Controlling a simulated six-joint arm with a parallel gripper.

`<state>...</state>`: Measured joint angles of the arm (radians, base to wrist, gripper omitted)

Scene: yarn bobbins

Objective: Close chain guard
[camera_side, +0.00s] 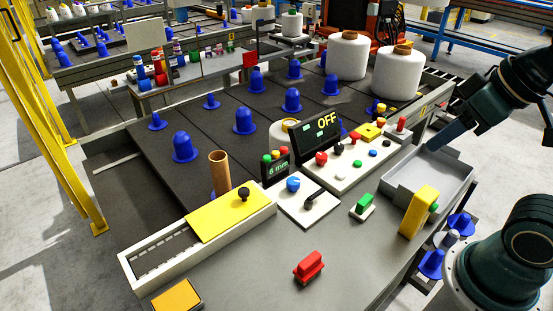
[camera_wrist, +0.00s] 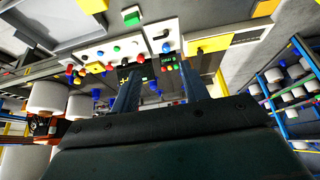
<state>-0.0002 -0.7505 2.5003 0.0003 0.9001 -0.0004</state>
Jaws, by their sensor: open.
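The chain guard (camera_side: 225,212) is a flat yellow cover with a black knob (camera_side: 243,194). It lies over the right part of a long white housing (camera_side: 133,263). The left part of the housing is uncovered and shows a dark chain (camera_side: 165,252). In the wrist view the yellow guard (camera_wrist: 211,45) shows at the upper right. My gripper (camera_side: 436,143) is at the right, above the grey tray and far from the guard. In the wrist view my gripper (camera_wrist: 160,84) has its two fingers apart with nothing held between them.
A lever plate (camera_side: 309,212), green block (camera_side: 362,206), yellow block (camera_side: 418,212) and red block (camera_side: 308,266) stand nearby. A brown tube (camera_side: 220,172) rises behind the guard.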

